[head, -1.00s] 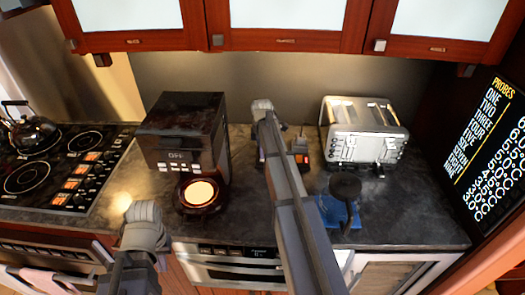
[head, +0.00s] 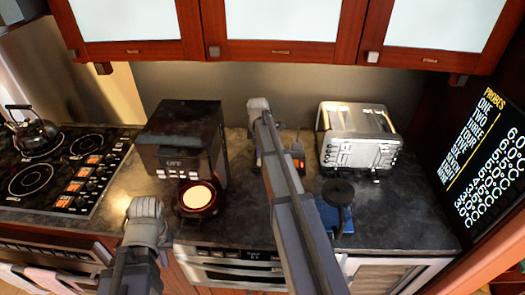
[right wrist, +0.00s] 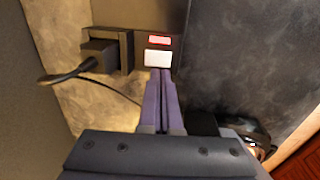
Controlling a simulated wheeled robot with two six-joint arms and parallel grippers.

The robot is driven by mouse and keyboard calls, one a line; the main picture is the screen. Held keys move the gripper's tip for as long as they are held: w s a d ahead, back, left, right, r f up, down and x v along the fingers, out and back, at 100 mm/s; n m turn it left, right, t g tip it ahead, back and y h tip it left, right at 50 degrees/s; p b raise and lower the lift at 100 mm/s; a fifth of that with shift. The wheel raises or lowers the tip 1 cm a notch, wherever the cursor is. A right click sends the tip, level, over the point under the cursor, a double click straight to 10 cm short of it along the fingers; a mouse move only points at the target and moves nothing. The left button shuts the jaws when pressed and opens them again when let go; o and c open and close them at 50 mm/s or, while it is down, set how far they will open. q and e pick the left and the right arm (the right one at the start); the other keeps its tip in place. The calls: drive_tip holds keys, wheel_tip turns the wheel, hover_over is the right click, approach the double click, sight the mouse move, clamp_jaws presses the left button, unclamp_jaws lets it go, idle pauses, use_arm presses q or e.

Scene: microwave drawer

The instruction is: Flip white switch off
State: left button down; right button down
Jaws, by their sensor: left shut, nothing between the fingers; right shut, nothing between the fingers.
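The white switch (right wrist: 158,58) shows in the right wrist view on a dark strip, just below a lit red switch (right wrist: 159,40). My right gripper (right wrist: 161,72) is shut and empty, with its fingertips at the lower edge of the white switch. I cannot tell whether they touch it. In the head view, the right arm reaches over the counter to the strip, whose red part (head: 298,163) shows beside the arm. The white switch is hidden there. My left gripper (head: 146,208) is at the counter's front edge, away from the strip, and holds nothing.
A black coffee machine (head: 180,135) stands left of the right arm, and a silver toaster (head: 357,150) stands right of it. A blue object with a dark round top (head: 337,190) is nearer the front. A plug (right wrist: 100,55) with a cord sits left of the switches.

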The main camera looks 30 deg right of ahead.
sight(260, 164)
wheel_tip(260, 164, up, 10)
drive_tip(key=s+p, duration=0.1)
drive_tip(key=p, duration=0.7)
drive_tip(key=shift+a+p, duration=0.3)
drive_tip(key=shift+p, duration=0.05)
drive_tip(key=shift+w+d, duration=0.55)
drive_tip(key=shift+d, duration=0.05)
drive_tip(key=f+b, duration=0.4)
drive_tip(key=w+f+b, duration=0.1)
drive_tip(key=f+b, duration=0.4)
drive_tip(key=d+f+b, duration=0.1)
drive_tip(key=f+b, duration=0.4)
drive_tip(key=shift+w, duration=0.2)
